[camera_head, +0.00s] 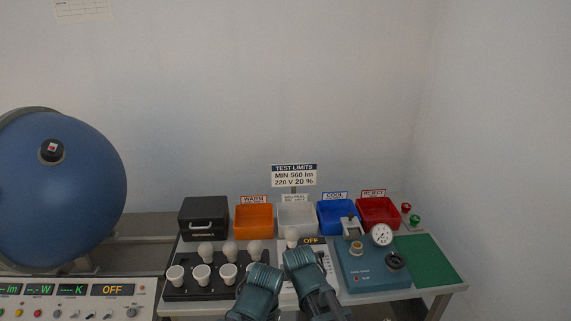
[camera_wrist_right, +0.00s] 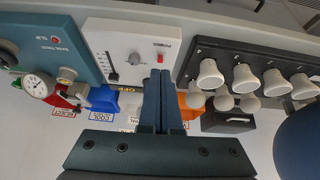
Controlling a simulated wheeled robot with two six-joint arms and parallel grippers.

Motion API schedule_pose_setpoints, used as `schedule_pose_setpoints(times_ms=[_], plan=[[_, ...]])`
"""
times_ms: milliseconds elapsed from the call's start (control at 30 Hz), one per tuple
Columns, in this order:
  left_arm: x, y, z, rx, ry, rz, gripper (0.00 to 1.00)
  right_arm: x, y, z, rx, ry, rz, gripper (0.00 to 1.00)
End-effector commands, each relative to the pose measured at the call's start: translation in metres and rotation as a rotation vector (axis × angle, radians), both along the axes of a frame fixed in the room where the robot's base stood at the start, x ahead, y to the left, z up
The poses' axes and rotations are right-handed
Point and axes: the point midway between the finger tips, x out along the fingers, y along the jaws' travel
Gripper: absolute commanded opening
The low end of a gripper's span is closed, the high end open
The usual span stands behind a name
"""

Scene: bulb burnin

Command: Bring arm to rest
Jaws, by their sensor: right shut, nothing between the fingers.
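My right gripper (camera_wrist_right: 164,75) is shut and empty in the right wrist view, its two dark fingers together in front of the white control panel (camera_wrist_right: 135,50). In the head view the right gripper (camera_head: 297,258) is over the panel at the front middle of the bench. My left gripper (camera_head: 260,272) is close beside it on the left, over the black bulb rack (camera_head: 190,291). Its fingertips cannot be made out, so I cannot tell whether it is open or shut.
White bulbs (camera_head: 202,273) stand in the rack. Behind are a black case (camera_head: 203,206) and orange (camera_head: 254,207), white, blue and red bins. A blue tester with a gauge (camera_head: 381,235) and green mat (camera_head: 432,262) are at right. A big blue sphere (camera_head: 60,190) is at left.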

Motion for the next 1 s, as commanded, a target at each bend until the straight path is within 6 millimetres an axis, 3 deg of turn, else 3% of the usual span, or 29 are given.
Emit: schedule_pose_setpoints(times_ms=[200,300,400,533,1000], plan=[[0.000,0.000,0.000,0.000,0.000,0.000,0.53,-0.098,-0.016,-0.024,-0.121,0.316,0.111,0.00],[0.000,0.000,0.000,0.000,0.000,0.000,0.53,-0.135,-0.021,-0.028,-0.158,0.438,0.160,0.00],[0.000,0.000,0.000,0.000,0.000,0.000,0.53,-0.158,-0.026,-0.028,-0.180,0.518,0.193,0.00],[0.000,0.000,0.000,0.000,0.000,0.000,0.53,-0.168,-0.027,-0.028,-0.189,0.557,0.209,0.00],[0.000,0.000,0.000,0.000,0.000,0.000,0.53,-0.167,-0.027,-0.028,-0.190,0.555,0.207,0.00]])
